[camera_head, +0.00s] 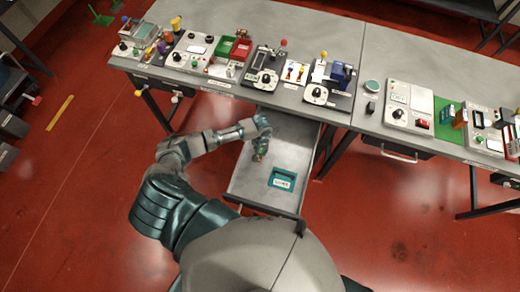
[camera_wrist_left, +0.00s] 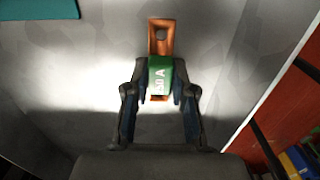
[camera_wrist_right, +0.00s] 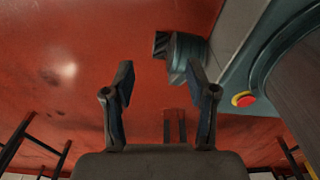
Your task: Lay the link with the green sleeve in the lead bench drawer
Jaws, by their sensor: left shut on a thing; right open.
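The link with the green sleeve (camera_wrist_left: 160,77) shows in the left wrist view, a copper strip with a holed end and white "60 A" lettering on green. My left gripper (camera_wrist_left: 160,98) is shut on its sleeve. In the head view my left gripper (camera_head: 260,155) is over the open grey drawer (camera_head: 245,188), near its left side, with the link pointing down. Whether the link touches the drawer floor I cannot tell. My right gripper (camera_wrist_right: 160,75) is open and empty over the red floor in the right wrist view.
A teal-framed label or tray (camera_head: 282,179) lies in the drawer, right of the gripper. The workbench (camera_head: 335,60) above carries several devices and red and green bins (camera_head: 232,49). The drawer floor between is bare.

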